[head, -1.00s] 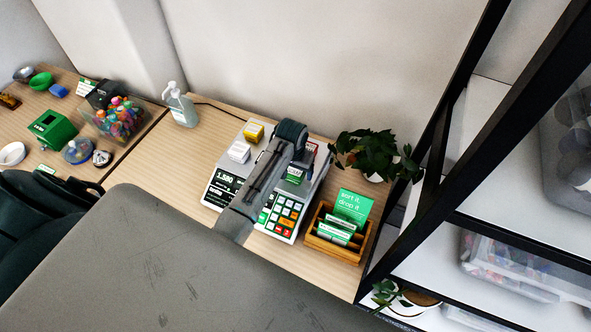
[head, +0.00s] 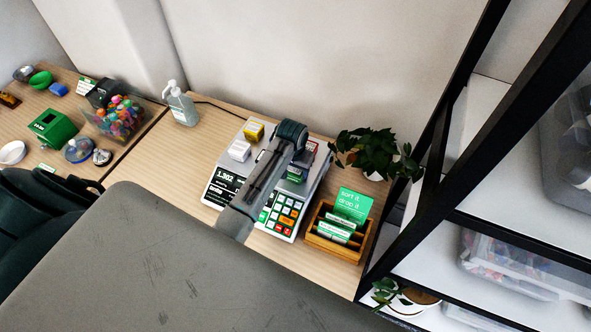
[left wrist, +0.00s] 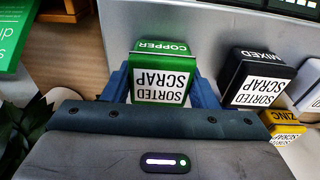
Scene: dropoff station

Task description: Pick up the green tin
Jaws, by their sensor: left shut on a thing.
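The green tin (left wrist: 160,82), labelled copper and sorted scrap, sits between the two blue fingers of my left gripper (left wrist: 161,86) in the left wrist view. The fingers are shut on its sides. In the head view my left gripper (head: 294,166) is over the scale, and only a small part of the green tin (head: 296,175) shows beside it. I cannot tell whether the tin is clear of the scale plate. My right gripper is not in view.
A black mixed tin (left wrist: 257,78) and a yellow zinc tin (left wrist: 283,122) stand close by. A white tin (head: 239,151) is also on the scale (head: 222,180). A wooden card box (head: 333,247) and a plant (head: 374,153) stand to the right.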

